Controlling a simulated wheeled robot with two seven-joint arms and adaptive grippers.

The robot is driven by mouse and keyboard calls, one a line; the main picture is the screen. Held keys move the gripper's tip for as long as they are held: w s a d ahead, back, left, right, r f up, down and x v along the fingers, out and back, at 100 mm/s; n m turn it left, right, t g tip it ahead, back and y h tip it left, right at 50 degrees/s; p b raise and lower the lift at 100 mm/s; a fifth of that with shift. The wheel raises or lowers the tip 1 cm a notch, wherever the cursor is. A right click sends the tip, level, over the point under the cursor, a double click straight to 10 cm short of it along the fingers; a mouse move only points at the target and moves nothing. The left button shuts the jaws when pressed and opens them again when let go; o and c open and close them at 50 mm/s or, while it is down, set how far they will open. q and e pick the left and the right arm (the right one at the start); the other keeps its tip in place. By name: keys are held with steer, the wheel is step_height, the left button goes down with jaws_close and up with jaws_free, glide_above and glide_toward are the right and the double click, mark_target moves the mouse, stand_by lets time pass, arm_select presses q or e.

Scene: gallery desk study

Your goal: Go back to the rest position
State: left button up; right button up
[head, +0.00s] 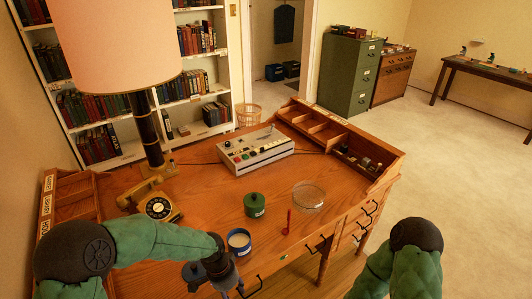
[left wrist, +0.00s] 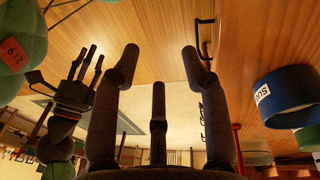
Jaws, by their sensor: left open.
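My left gripper (head: 226,280) is at the front edge of the desk, just below the blue tub in the head view. In the left wrist view its dark fingers (left wrist: 160,68) stand wide apart with nothing between them. My right arm shows at the lower right of the head view, clear of the desk, with its gripper out of that view. My right gripper (left wrist: 80,82) shows at the left of the left wrist view, its fingers spread and empty. The blue tub (head: 239,241), with pale contents, stands upright near the front edge; it also shows in the left wrist view (left wrist: 286,92).
A yellow telephone (head: 156,205) and a lamp (head: 122,45) stand left. A control box (head: 255,150) sits behind. Open floor lies right.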

arm_select(q)
steer(key=s+f+n+h, duration=0.2)
steer(key=s+f+n, duration=0.9)
steer(key=s+f, duration=0.3)
step_height(320, 180, down, 3)
steer(key=shift+d+f+t, duration=0.2)
steer(key=shift+d+t, duration=0.1)
steer(key=shift+t, duration=0.1)
